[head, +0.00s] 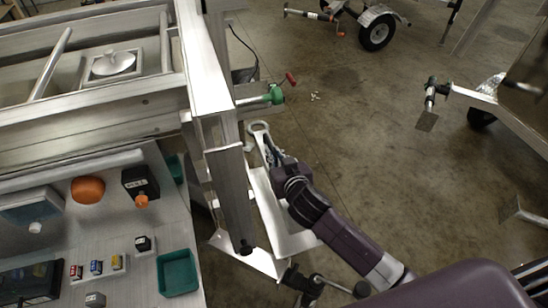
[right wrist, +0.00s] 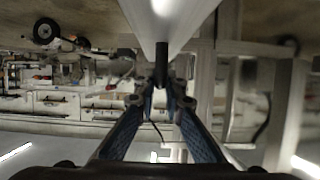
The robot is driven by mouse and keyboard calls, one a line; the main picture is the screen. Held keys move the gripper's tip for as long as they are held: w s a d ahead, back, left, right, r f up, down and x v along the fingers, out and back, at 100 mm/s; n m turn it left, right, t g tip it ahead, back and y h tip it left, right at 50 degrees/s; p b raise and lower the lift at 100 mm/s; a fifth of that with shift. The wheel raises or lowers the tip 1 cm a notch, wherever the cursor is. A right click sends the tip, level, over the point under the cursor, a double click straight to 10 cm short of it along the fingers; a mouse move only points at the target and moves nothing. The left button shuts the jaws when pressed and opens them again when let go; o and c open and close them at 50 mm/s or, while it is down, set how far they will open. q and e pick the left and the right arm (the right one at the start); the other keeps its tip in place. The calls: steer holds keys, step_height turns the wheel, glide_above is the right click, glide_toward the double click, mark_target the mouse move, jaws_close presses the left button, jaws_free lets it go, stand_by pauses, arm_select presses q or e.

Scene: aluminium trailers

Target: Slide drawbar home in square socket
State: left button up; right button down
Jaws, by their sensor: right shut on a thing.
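My right gripper (head: 268,147) reaches in from the lower right, beside the trailer frame. In the right wrist view its blue fingers (right wrist: 161,88) close on a narrow dark part at the end of a pale metal bar (right wrist: 162,18), which looks like the drawbar. In the head view a silver ring-ended piece (head: 259,128) lies just past the fingertips; I cannot tell whether it belongs to the drawbar. A grey square-section beam (head: 231,195) with a dark lower end stands left of the gripper. The square socket's mouth cannot be made out. My left gripper is not in view.
A green fitting with a red handle (head: 274,95) sticks out from the frame. The bench at left holds an orange dome (head: 88,190), small boxes and a green tray (head: 177,273). A black fitting (head: 302,284) is near the bottom. Open floor (head: 350,130) lies right.

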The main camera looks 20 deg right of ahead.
steer(key=shift+w+f+b, duration=0.15)
steer(key=shift+f+b, duration=1.3)
steer(key=shift+f, duration=5.8)
steer(key=c, duration=2.5)
jaws_free()
steer(key=shift+f, duration=0.3)
steer(key=o, duration=0.5)
steer(key=shift+s+r, duration=0.1)
steer(key=shift+s, duration=0.1)
